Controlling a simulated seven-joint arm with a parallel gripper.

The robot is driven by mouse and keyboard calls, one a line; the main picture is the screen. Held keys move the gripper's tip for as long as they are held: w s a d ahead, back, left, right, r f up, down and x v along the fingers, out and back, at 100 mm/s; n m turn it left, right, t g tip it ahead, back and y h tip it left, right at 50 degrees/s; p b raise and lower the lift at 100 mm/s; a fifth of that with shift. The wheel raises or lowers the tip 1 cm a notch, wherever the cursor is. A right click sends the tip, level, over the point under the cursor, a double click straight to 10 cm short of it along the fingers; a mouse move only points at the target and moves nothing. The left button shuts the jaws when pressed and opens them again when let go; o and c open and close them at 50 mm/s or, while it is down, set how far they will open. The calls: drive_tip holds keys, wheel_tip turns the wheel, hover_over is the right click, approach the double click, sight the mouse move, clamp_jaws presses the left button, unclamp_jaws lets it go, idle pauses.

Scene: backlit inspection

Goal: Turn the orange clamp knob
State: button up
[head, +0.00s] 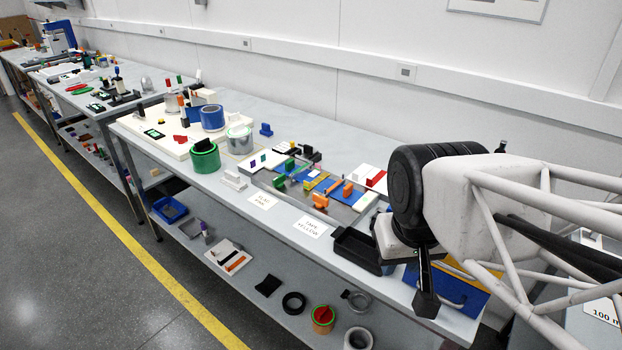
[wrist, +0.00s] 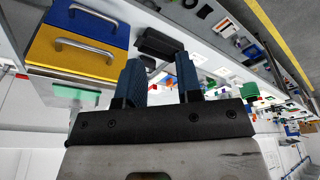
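Several small orange parts sit among the fixtures on the near bench in the head view. One orange block-like part (head: 320,201) is at the bench's front edge side, and another orange part (head: 347,188) stands just behind it on a blue plate. I cannot tell for sure which is the clamp knob. My gripper (head: 427,298) points down near the bench's right end, to the right of these parts and apart from them. In the wrist view my gripper (wrist: 158,72) shows two blue-padded fingers spread apart with nothing held between them.
A black tray (head: 357,247) lies between the orange parts and my gripper. Blue and yellow drawers with handles, including a yellow one (wrist: 76,48), are close by. A green tape roll (head: 205,157) and a blue one (head: 212,118) stand farther left. White label cards (head: 311,227) lie at the front edge.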

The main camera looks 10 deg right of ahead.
drive_tip(key=c, duration=0.5)
drive_tip(key=shift+w, duration=0.3)
clamp_jaws()
drive_tip(key=w+a+f+m+h, duration=0.1)
drive_tip(key=w+a+m, duration=0.1)
drive_tip(key=w, duration=0.7)
drive_tip(key=w+a+f+m+h, duration=0.1)
drive_tip(key=w+m, duration=0.2)
drive_tip(key=w, duration=0.6)
drive_tip(key=w+a+f+m, duration=0.1)
drive_tip(key=w+a+f, duration=0.1)
drive_tip(key=w, duration=0.3)
drive_tip(key=w+a+f+m, duration=0.1)
drive_tip(key=w+a+f, duration=0.2)
drive_tip(key=w+a, duration=0.1)
drive_tip(key=w+a+f+m+h, duration=0.1)
drive_tip(key=w+a+f, duration=0.2)
drive_tip(key=w, duration=0.4)
drive_tip(key=shift+m+t, duration=0.3)
drive_tip(key=shift+m, duration=0.1)
